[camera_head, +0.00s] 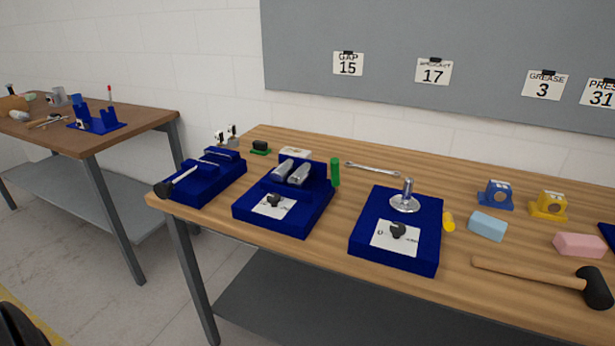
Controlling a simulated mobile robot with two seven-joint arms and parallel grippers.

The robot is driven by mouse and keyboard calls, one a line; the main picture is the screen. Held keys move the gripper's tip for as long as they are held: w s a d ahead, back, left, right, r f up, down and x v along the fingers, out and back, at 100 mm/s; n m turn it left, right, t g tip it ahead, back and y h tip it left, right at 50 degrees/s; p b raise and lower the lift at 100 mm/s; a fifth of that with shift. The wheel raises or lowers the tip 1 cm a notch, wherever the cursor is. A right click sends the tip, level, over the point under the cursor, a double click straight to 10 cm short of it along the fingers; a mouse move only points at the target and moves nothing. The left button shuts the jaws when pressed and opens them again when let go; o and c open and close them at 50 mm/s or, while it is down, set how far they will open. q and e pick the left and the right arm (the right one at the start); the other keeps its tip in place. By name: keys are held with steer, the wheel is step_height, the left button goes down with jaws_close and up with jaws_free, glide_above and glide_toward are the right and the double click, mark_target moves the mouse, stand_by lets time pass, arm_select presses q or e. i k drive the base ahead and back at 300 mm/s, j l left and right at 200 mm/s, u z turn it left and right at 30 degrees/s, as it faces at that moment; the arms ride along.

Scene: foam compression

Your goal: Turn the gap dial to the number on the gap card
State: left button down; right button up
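The gap card (348,64) hangs on the grey board and reads "GAP 15". A blue fixture (306,220) with two grey rollers (291,171) carries a small black dial (274,200) on a white plate. A second blue fixture (423,255) with a metal post and round plate (405,199) carries another black dial (398,230) on a white plate. The dial markings are too small to read, so I cannot tell by label which is the gap dial. Neither gripper is in view.
Another blue fixture (213,182) with a black-knobbed lever stands left on the wooden table (335,243). Other cards read 17, 3 and 31.

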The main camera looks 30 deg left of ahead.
mark_target(274, 199)
steer(key=u, duration=1.25)
